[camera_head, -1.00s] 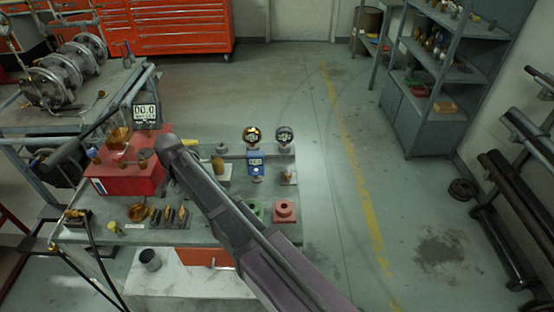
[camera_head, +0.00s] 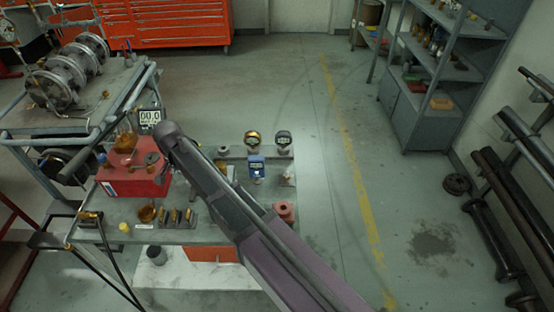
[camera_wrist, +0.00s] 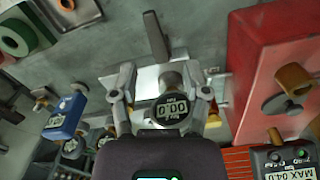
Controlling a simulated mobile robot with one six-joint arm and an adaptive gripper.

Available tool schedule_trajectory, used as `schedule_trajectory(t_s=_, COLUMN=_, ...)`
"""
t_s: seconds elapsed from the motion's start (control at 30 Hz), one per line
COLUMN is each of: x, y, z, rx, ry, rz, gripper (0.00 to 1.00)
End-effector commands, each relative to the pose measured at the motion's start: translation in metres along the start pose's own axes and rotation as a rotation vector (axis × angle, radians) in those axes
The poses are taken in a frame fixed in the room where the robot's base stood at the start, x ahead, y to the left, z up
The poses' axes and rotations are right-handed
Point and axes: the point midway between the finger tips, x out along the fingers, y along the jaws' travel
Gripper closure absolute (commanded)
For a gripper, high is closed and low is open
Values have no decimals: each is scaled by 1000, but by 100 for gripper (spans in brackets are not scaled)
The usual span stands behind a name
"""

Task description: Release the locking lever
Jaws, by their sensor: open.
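In the wrist view a dark grey flat lever (camera_wrist: 155,38) stands out from a pale metal block with a brass-coloured round part. I take it as the locking lever, though I cannot be sure. A round gauge reading 0.0 (camera_wrist: 170,112) lies in front of that block, nearer the camera. My gripper (camera_wrist: 155,75) is open, its fingers spread on either side of the block and gauge. The lever's free end lies beyond the fingertips. I cannot tell whether the fingers touch anything. In the head view my arm covers part of the worktable, and I cannot make out the gripper there.
A red box (camera_head: 130,183) stands on the worktable, and it is close right of my gripper in the wrist view (camera_wrist: 262,65). A blue gauge (camera_wrist: 68,118) is to the left. Shelves (camera_head: 430,105) and pipes stand at the right.

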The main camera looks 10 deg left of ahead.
Motion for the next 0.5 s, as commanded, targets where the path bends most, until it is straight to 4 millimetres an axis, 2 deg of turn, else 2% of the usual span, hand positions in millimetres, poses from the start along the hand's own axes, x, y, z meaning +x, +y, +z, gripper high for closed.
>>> schedule_trajectory(t_s=0.03, x=-9, y=0, z=0, rx=0, ry=0, rz=0, gripper=40)
schedule_trajectory(t_s=0.5, x=-48, y=0, z=0, rx=0, ry=0, rz=0, gripper=40)
